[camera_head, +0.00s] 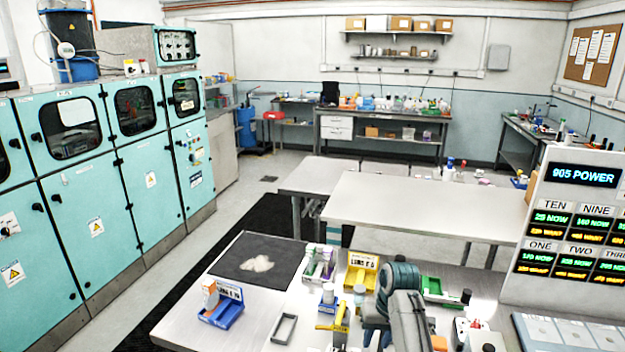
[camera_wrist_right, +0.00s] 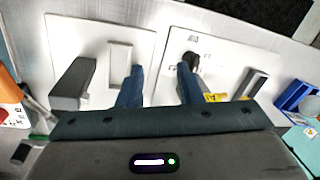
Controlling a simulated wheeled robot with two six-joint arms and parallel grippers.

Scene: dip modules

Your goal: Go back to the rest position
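My right gripper (camera_wrist_right: 160,82) shows in the right wrist view with its two blue fingers spread apart and nothing held between them. White panels lie beyond the fingers, with a dark round knob (camera_wrist_right: 192,60) near the right fingertip; I cannot tell whether they touch. In the head view my right arm stands low at the centre, over the front bench, and its fingertips are hard to make out there. My left gripper is in neither view.
The front bench holds a black mat (camera_head: 235,258), a blue bin (camera_head: 222,312), a yellow bin (camera_head: 362,268), a green bin (camera_head: 442,291) and a grey frame (camera_head: 284,328). A display panel (camera_head: 573,228) stands at right. The white table (camera_head: 425,205) behind is mostly clear.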

